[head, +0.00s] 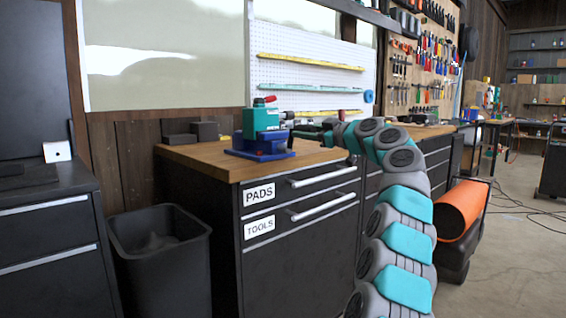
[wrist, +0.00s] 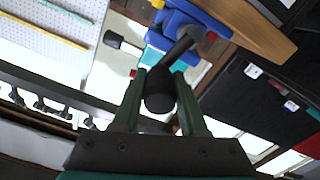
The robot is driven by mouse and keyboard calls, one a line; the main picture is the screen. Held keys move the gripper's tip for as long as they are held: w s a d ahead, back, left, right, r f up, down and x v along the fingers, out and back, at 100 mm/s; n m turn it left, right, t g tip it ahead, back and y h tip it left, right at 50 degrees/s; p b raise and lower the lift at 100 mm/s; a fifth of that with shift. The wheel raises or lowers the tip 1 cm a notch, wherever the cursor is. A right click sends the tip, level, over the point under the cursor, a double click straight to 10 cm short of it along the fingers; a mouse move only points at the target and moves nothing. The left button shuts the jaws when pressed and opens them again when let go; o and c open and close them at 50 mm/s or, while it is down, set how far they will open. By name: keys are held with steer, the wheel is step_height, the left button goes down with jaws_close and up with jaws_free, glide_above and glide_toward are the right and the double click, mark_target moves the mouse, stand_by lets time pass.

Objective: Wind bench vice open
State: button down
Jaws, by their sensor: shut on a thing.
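The bench vice (head: 260,149) stands on the wooden top of the dark drawer cabinet in the head view, a blue body with a teal block above it. In the wrist view the vice's blue body (wrist: 188,22) is at the top, tilted by the camera's angle. A dark crank handle (wrist: 181,45) runs from it to a black knob (wrist: 159,98). My gripper (wrist: 159,77) has its two green fingers shut around this knob. In the head view my gripper (head: 305,133) reaches the vice from the right, and its fingertips are too small to make out.
The cabinet (head: 300,225) has drawers labelled PADS and TOOLS. Dark blocks (head: 190,133) lie on the worktop left of the vice. A black bin (head: 160,262) stands left of the cabinet. An orange roll (head: 461,207) is at the right, with open floor (head: 515,255) beyond.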

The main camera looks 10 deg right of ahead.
steer(key=shift+f, duration=0.15)
steer(key=shift+s+a+f+b, duration=0.1)
steer(key=shift+a+f+b, duration=0.05)
steer(key=shift+b, duration=0.3)
steer(key=s+a+b, duration=0.1)
steer(key=a+b, duration=0.1)
steer(key=b, duration=0.1)
steer(key=shift+s+a+r, duration=0.2)
steer(key=shift+s+r, duration=0.05)
steer(key=shift+s, duration=0.1)
jaws_free()
